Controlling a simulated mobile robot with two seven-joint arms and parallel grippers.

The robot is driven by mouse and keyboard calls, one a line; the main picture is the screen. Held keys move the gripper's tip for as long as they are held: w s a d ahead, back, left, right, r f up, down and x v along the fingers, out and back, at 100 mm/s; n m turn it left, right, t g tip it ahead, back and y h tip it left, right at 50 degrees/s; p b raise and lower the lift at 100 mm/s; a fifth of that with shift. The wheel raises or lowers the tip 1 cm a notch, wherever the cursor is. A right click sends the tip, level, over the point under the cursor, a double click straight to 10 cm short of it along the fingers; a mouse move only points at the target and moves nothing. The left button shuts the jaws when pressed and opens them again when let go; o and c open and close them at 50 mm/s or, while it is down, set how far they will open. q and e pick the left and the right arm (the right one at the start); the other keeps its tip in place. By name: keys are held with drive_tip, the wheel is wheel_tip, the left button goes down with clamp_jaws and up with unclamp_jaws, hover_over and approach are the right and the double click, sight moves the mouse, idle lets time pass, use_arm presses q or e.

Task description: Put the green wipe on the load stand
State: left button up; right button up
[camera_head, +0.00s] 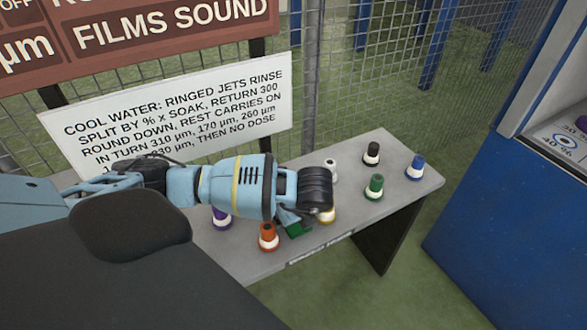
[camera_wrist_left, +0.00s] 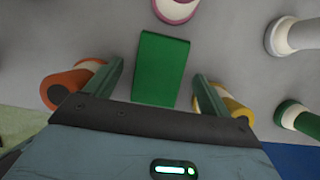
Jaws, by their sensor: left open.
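The green wipe (camera_head: 299,230) lies on the grey table, mostly hidden under my left gripper in the head view. In the left wrist view the wipe (camera_wrist_left: 161,62) is a flat green rectangle, fully seen between the fingers. My left gripper (camera_head: 303,217) points down over it, open, with one finger on each side; it also shows in the left wrist view (camera_wrist_left: 158,72). I cannot tell how far the fingertips are above the table. No load stand can be made out with certainty. My right gripper is not in view.
An orange-based piece (camera_head: 268,238) and a yellow-based piece (camera_head: 326,216) flank the wipe closely. Purple (camera_head: 221,218), white (camera_head: 331,170), green (camera_head: 375,187), black (camera_head: 372,154) and blue (camera_head: 417,167) pieces share the table (camera_head: 408,192). A blue cabinet (camera_head: 510,235) stands right, with a gap between.

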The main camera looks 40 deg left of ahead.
use_arm(q)
drive_tip(key=c, duration=1.1)
drive_tip(key=shift+c, duration=0.2)
drive_tip(key=shift+r, duration=0.15)
wheel_tip(320, 180, up, 10)
